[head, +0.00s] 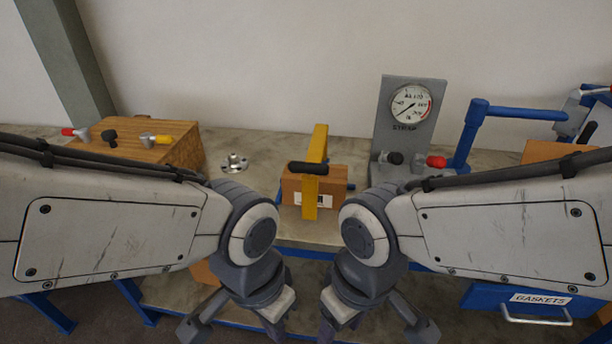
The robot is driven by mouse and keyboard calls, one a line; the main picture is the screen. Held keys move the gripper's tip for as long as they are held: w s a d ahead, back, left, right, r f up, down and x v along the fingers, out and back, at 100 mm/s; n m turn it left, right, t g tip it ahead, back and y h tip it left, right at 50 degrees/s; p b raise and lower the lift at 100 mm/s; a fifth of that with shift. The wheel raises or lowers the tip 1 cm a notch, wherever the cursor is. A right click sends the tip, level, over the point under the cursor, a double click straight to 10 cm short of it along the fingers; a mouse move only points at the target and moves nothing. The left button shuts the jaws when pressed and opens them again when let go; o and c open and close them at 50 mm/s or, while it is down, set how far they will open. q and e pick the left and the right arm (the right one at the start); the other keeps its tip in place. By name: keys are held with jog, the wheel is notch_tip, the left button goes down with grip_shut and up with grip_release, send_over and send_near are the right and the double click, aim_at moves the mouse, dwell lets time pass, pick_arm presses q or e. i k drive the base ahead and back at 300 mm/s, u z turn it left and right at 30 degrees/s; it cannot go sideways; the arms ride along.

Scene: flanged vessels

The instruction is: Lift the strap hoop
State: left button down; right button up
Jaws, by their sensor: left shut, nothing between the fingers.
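The yellow strap hoop (318,143) stands upright around a small brown box (333,183) on the bench. A black grip (308,168) crosses the front of the hoop. My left gripper (273,326) hangs low in front of the bench edge, shut and empty, apart from the hoop. My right gripper (332,326) hangs beside it, also below and in front of the box. Its fingers are cut off by the lower picture edge, so its opening cannot be told.
A grey gauge stand (388,115) is right of the hoop, and a blue pipe frame (478,125) is further right. A metal flange (234,163) and a wooden crate (142,138) are at left. A blue GASKETS drawer (485,297) is below right. Bare bench (266,170) shows left of the box.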

aim_at(312, 167)
jog(key=z, duration=1.3)
jog(key=k, duration=0.7)
jog(key=u, duration=1.05)
jog(key=i, duration=0.95)
jog(key=z, duration=0.05)
